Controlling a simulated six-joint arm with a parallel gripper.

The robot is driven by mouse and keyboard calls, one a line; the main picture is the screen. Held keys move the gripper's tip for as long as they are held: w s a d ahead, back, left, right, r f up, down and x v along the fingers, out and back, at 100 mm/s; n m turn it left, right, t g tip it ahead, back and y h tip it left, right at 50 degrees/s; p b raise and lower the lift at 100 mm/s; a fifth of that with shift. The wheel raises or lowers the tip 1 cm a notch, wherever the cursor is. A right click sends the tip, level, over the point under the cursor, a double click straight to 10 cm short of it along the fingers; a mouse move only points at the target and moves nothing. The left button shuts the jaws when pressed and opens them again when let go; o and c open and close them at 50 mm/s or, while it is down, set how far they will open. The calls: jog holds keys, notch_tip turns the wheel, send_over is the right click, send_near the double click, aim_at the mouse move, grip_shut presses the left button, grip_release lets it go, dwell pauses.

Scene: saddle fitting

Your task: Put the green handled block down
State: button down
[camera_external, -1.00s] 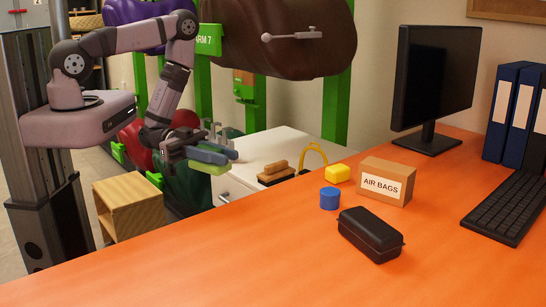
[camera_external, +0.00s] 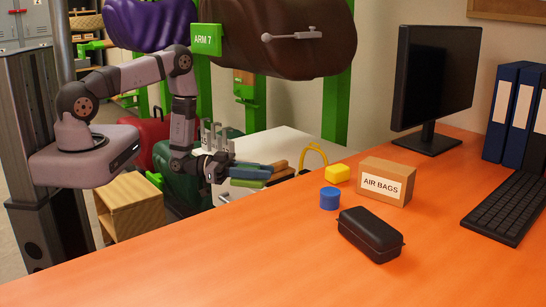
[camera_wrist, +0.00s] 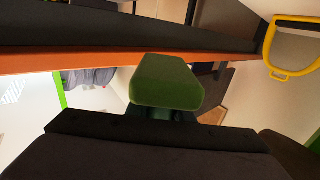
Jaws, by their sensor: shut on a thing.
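The green handled block (camera_external: 249,184) is held at my gripper (camera_external: 262,174), in the air by the near edge of the white cabinet top. In the wrist view the green block (camera_wrist: 166,84) sits between the dark fingers, with a dark part below its face. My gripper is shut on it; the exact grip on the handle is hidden. In the outside view the fingers point right and partly cover a brown wooden-handled brush (camera_external: 281,164) behind them.
The white cabinet top (camera_external: 275,143) carries the brush and a yellow hoop (camera_external: 325,152). On the orange desk (camera_external: 190,260) stand a yellow block (camera_external: 337,173), a blue cylinder (camera_external: 329,199), an AIR BAGS box (camera_external: 386,182) and a black case (camera_external: 370,234). The desk's left part is clear.

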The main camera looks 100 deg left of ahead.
jog(key=a+f+n+y+b, duration=0.1)
jog(key=a+y+b, duration=0.2)
jog(key=a, duration=0.4)
jog(key=w+a+f+n+y+b, duration=0.1)
jog(key=a+f+n+y+b, duration=0.1)
jog(key=a, duration=0.5)
jog(key=a+f+n+y+b, duration=0.1)
jog(key=a+n+y+b, duration=0.1)
jog(key=a, duration=0.5)
jog(key=shift+w+a+f+g+y+b, duration=0.1)
jog(key=shift+a+g+y+b, duration=0.1)
jog(key=shift+y+b, duration=0.35)
jog(key=shift+w+a+f+g+y+b, duration=0.1)
jog(key=shift+g+y+b, duration=0.15)
jog(key=shift+b, duration=0.6)
jog(key=s+a+r+n+g+y+b, duration=0.2)
jog(key=s+a+n+y+b, duration=0.1)
jog(key=a, duration=0.6)
jog(key=s+a+r+n+g+y+b, duration=0.1)
jog(key=s+a+n+g+y+b, duration=0.1)
jog(key=a+b, duration=0.4)
jog(key=s+a+y, duration=0.1)
jog(key=a+y, duration=0.1)
jog(key=shift+s+a+r+n, duration=0.3)
jog(key=shift+a+r+n, duration=0.05)
jog(key=shift+n, duration=0.05)
jog(key=shift+f+b, duration=1.05)
jog(key=shift+f, duration=3.8)
